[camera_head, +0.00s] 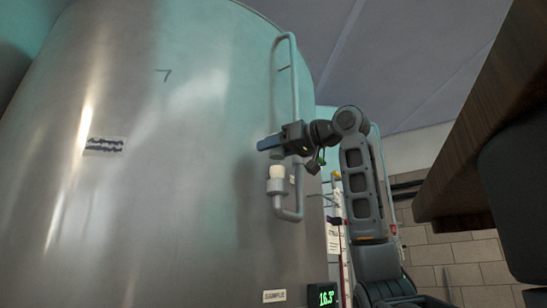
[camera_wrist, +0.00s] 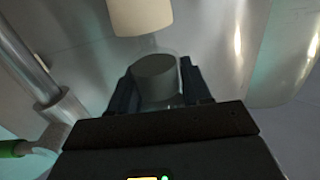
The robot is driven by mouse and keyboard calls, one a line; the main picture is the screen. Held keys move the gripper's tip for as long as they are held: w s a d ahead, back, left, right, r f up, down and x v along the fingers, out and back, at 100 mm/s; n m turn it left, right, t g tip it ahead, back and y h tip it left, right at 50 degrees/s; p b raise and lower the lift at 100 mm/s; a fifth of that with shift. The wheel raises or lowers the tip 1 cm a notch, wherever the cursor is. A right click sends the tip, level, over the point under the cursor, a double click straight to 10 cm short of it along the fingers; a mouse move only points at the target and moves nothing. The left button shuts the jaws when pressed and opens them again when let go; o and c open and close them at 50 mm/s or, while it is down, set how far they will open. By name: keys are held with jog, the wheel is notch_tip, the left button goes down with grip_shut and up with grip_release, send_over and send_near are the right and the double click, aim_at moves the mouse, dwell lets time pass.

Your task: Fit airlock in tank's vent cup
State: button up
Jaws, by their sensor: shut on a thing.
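My gripper (camera_head: 268,143) is raised in front of the steel tank (camera_head: 170,150), level with the lower part of its pipe. In the wrist view my gripper (camera_wrist: 158,88) is shut on a grey round piece with a clear rim, which looks like the airlock (camera_wrist: 155,76). The fingers hide its lower part, and I cannot make it out in the head view. A pale cup (camera_head: 277,186) on the pipe, likely the vent cup, sits below my gripper. A cream cylinder (camera_head: 277,171) stands in its top; a cream cylinder (camera_wrist: 140,15) also shows ahead of the airlock in the wrist view.
A grey pipe (camera_head: 296,90) runs down the tank's right side, close to my gripper. A green display (camera_head: 326,297) is at the tank's lower right. A dark wooden beam or shelf (camera_head: 470,150) is at the right. The tank's front left of my gripper is clear.

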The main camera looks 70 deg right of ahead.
aim_at(274, 159)
jog(key=shift+f, duration=1.3)
jog(key=shift+f, duration=0.2)
jog(key=o, duration=1.1)
jog(key=shift+r, duration=0.15)
jog(key=b+v, duration=0.2)
jog(key=v, duration=1)
jog(key=shift+d, duration=0.1)
jog(key=shift+s, duration=0.1)
